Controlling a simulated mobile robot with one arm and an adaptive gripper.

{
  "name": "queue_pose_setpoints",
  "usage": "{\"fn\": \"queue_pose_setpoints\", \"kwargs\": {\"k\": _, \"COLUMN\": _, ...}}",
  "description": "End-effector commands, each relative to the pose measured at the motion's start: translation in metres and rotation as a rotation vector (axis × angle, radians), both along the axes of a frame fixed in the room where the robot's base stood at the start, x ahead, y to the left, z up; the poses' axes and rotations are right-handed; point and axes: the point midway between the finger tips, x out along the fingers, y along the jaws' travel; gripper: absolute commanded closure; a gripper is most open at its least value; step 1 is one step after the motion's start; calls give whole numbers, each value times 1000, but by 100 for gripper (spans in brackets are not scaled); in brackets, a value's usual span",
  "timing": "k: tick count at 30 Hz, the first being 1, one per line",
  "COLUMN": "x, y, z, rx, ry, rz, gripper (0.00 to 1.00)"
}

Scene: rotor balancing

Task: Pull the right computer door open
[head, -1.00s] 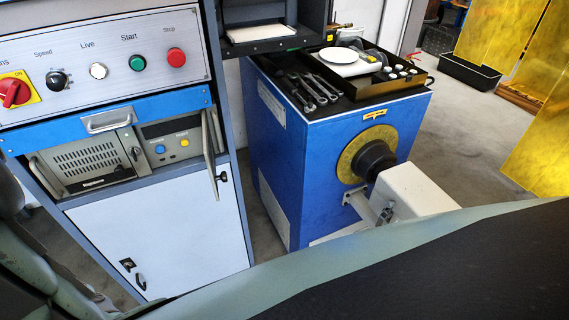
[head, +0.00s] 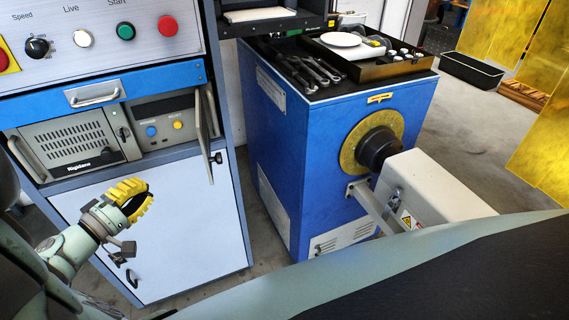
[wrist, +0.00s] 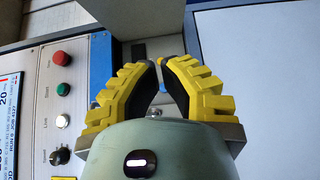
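The computer (head: 165,128) sits in the cabinet bay, with a blue and a yellow button on its exposed right half. The right computer door (head: 207,122) stands swung outward at the bay's right side, seen almost edge-on, with a black latch (head: 217,157) on it. The left half is a grey vented panel (head: 70,145) across the bay. My gripper (head: 138,190) is in front of the lower white cabinet door, below the bay and left of the right door, apart from it. In the wrist view its yellow fingers (wrist: 160,68) show a narrow gap, with nothing between them.
A blue drawer (head: 120,90) with a metal handle lies above the bay, under the control panel (head: 100,30). A blue machine (head: 290,150) with tools on top stands to the right, behind a narrow floor gap. A white housing (head: 430,190) projects forward from it.

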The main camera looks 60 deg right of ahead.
Motion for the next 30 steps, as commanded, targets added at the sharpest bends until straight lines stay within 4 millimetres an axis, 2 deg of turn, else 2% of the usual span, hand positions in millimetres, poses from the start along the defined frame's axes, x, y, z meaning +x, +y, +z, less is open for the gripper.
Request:
{"fn": "queue_pose_setpoints", "kwargs": {"k": 4, "x": -3, "y": -7, "z": 5, "rx": -21, "ry": -5, "rz": -26, "gripper": 100}}
{"fn": "queue_pose_setpoints", "kwargs": {"k": 7, "x": -3, "y": -20, "z": 6, "rx": -20, "ry": -3, "rz": -28, "gripper": 100}}
{"fn": "queue_pose_setpoints", "kwargs": {"k": 16, "x": 0, "y": -80, "z": 6, "rx": -17, "ry": -3, "rz": -29, "gripper": 100}}
{"fn": "queue_pose_setpoints", "kwargs": {"k": 21, "x": 1, "y": -106, "z": 5, "rx": -14, "ry": -4, "rz": -26, "gripper": 100}}
{"fn": "queue_pose_setpoints", "kwargs": {"k": 24, "x": -12, "y": -117, "z": 6, "rx": -16, "ry": -3, "rz": -27, "gripper": 100}}
{"fn": "queue_pose_setpoints", "kwargs": {"k": 30, "x": -23, "y": -130, "z": 4, "rx": -15, "ry": -4, "rz": -23, "gripper": 100}}
